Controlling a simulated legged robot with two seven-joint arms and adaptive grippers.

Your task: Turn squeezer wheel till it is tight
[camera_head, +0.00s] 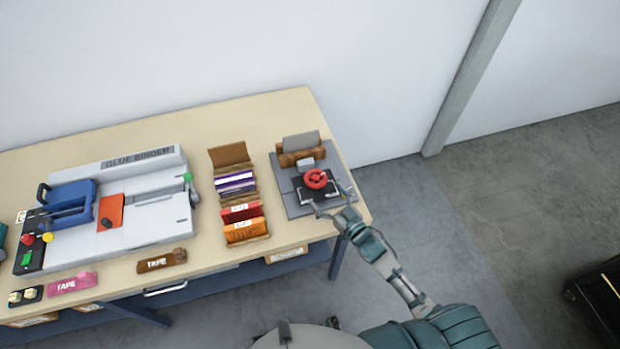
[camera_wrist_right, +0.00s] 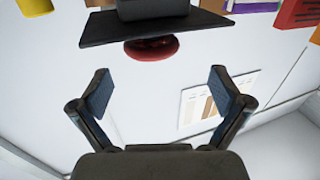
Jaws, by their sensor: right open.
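The squeezer (camera_head: 295,198) is a grey press at the right end of the table, with a red wheel (camera_head: 316,179) on top of a dark plate. My right gripper (camera_head: 335,204) is open and empty at the near right side of the squeezer, close to the wheel. In the right wrist view the red wheel (camera_wrist_right: 152,48) shows beneath a dark plate (camera_wrist_right: 150,26), ahead of the two spread fingers (camera_wrist_right: 158,92) and apart from them. My left gripper is not in view.
A glue binder (camera_head: 140,215) stands on the left of the table (camera_head: 200,125). A rack of coloured packs (camera_head: 240,200) stands just left of the squeezer.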

